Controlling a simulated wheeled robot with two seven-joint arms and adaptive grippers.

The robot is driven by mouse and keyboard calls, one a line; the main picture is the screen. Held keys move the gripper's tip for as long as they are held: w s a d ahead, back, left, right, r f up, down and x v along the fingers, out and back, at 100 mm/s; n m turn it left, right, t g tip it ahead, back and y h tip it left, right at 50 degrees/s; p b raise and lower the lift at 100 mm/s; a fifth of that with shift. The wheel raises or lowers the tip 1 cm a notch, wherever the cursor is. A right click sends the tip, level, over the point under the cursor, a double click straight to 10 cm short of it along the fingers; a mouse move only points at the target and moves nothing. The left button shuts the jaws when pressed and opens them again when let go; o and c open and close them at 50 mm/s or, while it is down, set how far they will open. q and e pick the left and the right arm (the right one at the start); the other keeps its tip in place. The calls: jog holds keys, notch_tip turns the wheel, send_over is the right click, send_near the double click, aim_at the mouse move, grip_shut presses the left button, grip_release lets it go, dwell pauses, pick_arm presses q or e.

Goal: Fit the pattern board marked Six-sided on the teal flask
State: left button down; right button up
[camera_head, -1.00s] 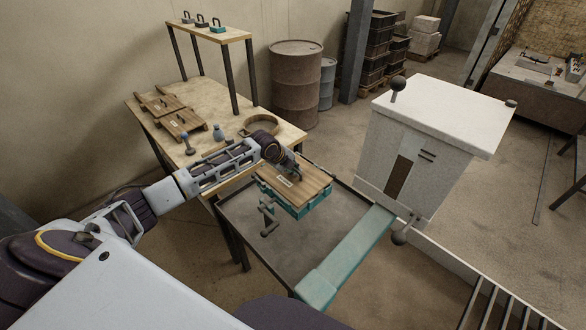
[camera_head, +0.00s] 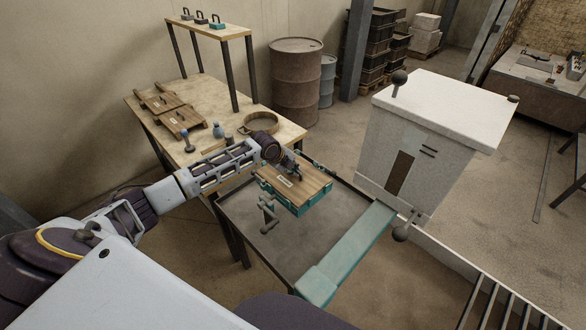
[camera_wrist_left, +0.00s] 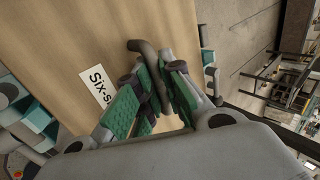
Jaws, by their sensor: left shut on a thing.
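The pattern board (camera_head: 309,184) is a flat wooden board with a white label. In the left wrist view the board (camera_wrist_left: 110,35) shows a label that starts "Six-s". My left gripper (camera_head: 296,172) is shut on the board's dark handle; the handle also shows in the left wrist view (camera_wrist_left: 143,52) between the green finger pads. The teal flask (camera_head: 312,206) is directly under the board on the dark tray table. I cannot tell whether the board rests on it or is just above. My right gripper is not in view.
A dark metal tool (camera_head: 268,213) is on the tray table (camera_head: 320,235) left of the flask. A teal rail (camera_head: 350,250) runs along the tray's right side. Two more boards (camera_head: 181,121) lie on the wooden bench. A white machine (camera_head: 425,140) stands to the right.

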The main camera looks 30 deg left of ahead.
pick_arm(q)
jog(key=shift+f, duration=0.3)
dwell(0.4)
jog(key=c, duration=1.5)
grip_release()
jog(key=shift+o, duration=0.4)
jog(key=shift+s+f, duration=0.1)
jog(key=shift+f, duration=0.05)
jog(key=o, duration=0.5)
jog(key=shift+r+p, duration=1)
jog(key=shift+r, duration=2.1)
